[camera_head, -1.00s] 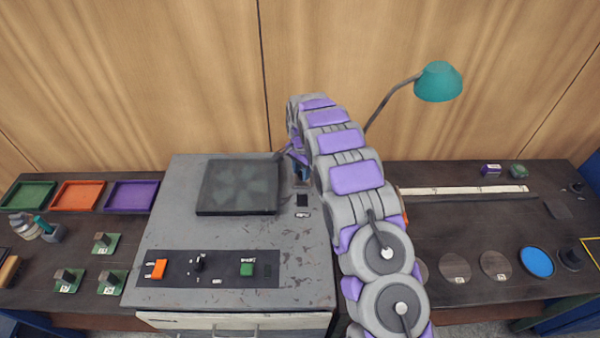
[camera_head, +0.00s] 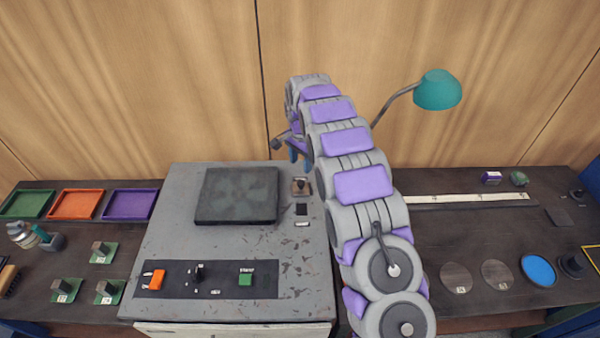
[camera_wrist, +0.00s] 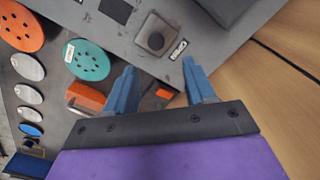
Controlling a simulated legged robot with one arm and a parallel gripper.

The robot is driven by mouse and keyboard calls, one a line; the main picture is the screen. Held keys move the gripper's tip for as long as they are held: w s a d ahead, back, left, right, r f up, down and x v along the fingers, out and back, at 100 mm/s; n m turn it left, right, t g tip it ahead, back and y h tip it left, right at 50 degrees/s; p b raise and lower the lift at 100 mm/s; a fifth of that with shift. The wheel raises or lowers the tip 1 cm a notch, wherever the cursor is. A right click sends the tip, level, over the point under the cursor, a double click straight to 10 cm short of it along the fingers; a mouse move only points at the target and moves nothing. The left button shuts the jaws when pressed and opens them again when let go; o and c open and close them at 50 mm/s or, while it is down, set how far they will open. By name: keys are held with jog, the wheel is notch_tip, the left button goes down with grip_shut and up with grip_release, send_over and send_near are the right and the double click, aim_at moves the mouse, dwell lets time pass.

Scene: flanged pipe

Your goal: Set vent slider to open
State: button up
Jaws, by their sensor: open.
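The vent slider (camera_head: 301,186) is a small knob on a square plate near the right edge of the grey machine top. In the wrist view the slider (camera_wrist: 155,40) lies just beyond my fingertips, beside a small white label (camera_wrist: 179,49) that seems to read OPEN. A dark square (camera_head: 302,208) and another small label (camera_head: 302,222) lie nearer the machine's front. My gripper (camera_wrist: 160,65) is open and empty, with its two blue fingers apart and clear of the knob. In the head view my gripper (camera_head: 297,155) is above and behind the slider, partly hidden by my arm.
The machine top carries a dark square plate (camera_head: 237,196) and a control panel (camera_head: 208,280) with an orange and a green switch. In the wrist view an orange block (camera_wrist: 87,98) and a teal disc (camera_wrist: 87,60) lie beside the machine. A wooden wall (camera_head: 180,80) stands behind.

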notch_tip(320, 180, up, 9)
dwell(0.3)
dwell(0.4)
jog(key=s+d+r+n+b, duration=0.1)
jog(key=s+d+r+b, duration=0.15)
jog(key=s, duration=0.55)
jog(key=s+d+r+n+g+b, duration=0.15)
jog(key=s+d, duration=0.25)
jog(key=s, duration=0.4)
jog(key=s+d+r+n+t+b, duration=0.1)
jog(key=s+d+r+n, duration=0.15)
jog(key=s, duration=0.55)
jog(key=s+d+f+n+b, duration=0.1)
jog(key=s+f, duration=0.2)
jog(key=s, duration=0.6)
jog(key=s+d+f+n+g+b, duration=0.1)
jog(key=s+f, duration=0.2)
jog(key=s, duration=0.6)
jog(key=s+d+f+n+b, duration=0.1)
jog(key=s+f+n, duration=0.1)
jog(key=s, duration=0.8)
jog(key=shift+d+f, duration=0.15)
jog(key=shift+f, duration=0.3)
